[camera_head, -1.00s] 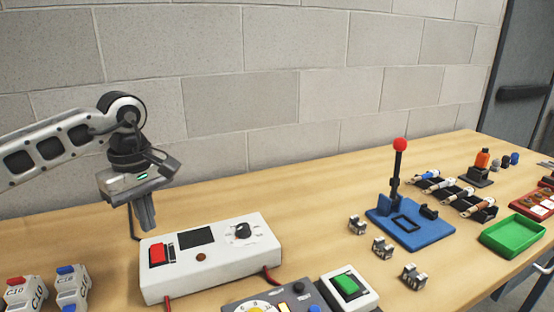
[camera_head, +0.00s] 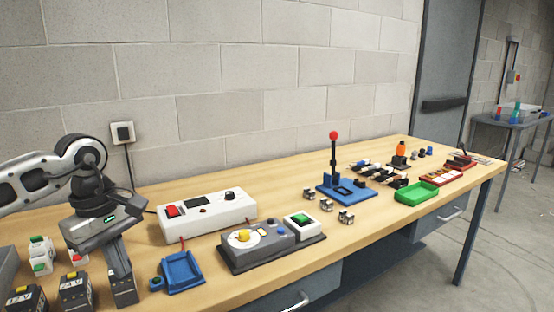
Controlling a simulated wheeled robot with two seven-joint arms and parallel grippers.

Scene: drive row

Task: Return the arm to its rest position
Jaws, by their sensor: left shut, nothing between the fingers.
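My left arm comes in from the left, bent over the left end of the wooden workbench (camera_head: 290,203). Its gripper (camera_head: 122,292) points down with the fingers together and nothing between them. My right gripper is not in view.
A white power box (camera_head: 207,216), a grey dial unit (camera_head: 262,246) and a blue stand with a red-knobbed lever (camera_head: 334,162) stand along the bench. A green tray (camera_head: 416,191) lies farther right. Behind are a block wall and a grey door (camera_head: 443,80). Floor (camera_head: 500,230) is clear at right.

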